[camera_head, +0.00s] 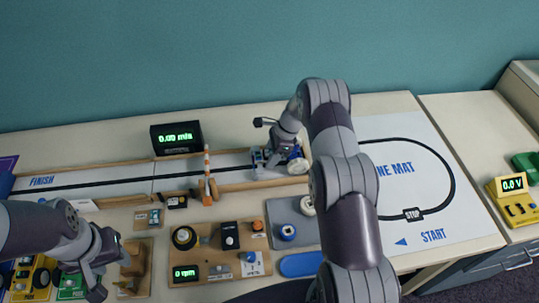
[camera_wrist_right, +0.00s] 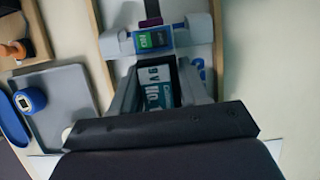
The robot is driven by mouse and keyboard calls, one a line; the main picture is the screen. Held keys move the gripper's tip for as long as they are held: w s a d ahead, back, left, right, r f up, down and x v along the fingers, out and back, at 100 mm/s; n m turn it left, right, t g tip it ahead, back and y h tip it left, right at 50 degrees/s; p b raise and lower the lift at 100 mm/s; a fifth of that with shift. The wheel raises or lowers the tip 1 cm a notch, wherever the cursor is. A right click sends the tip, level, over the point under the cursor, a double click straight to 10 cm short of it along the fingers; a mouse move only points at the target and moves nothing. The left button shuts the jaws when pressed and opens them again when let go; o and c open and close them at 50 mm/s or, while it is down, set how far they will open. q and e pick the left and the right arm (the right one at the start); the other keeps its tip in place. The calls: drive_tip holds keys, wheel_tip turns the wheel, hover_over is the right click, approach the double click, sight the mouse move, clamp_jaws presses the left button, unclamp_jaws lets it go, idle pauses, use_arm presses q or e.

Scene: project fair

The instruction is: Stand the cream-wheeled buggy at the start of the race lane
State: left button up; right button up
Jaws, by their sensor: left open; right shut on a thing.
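A small buggy (camera_head: 257,158) with blue parts stands or hovers at the right part of the race lane (camera_head: 130,180); I cannot tell which. My right gripper (camera_head: 283,152) is shut on it from above and hides much of it. In the right wrist view the buggy (camera_wrist_right: 153,40) shows a small green display, pale parts at both sides and a labelled 9V block between my right fingers (camera_wrist_right: 160,95). My left gripper (camera_head: 98,265) is open and empty at the lower left, by the bench's front.
Wooden rails edge the lane, with an orange-striped post (camera_head: 207,178) beside it and a timer display (camera_head: 176,138) behind. A grey tray (camera_head: 272,212) and several boards lie in front. The line mat (camera_head: 440,215) lies right, partly behind my right arm.

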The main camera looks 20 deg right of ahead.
drive_tip(key=shift+d, duration=0.2)
drive_tip(key=o, duration=1.2)
drive_tip(key=shift+s+d, duration=0.1)
drive_tip(key=shift+d, duration=0.1)
use_arm(q)
drive_tip(key=shift+d, duration=0.25)
use_arm(e)
drive_tip(key=shift+r, duration=0.3)
drive_tip(key=b+v, duration=0.1)
drive_tip(key=v, duration=0.5)
drive_tip(key=shift+d+r, duration=0.1)
drive_tip(key=shift+d, duration=0.2)
use_arm(q)
wheel_tip(320, 180, up, 3)
drive_tip(key=p, duration=0.4)
use_arm(e)
drive_tip(key=v, duration=0.5)
drive_tip(key=shift+s+d+r, duration=0.15)
drive_tip(key=shift+r, duration=0.15)
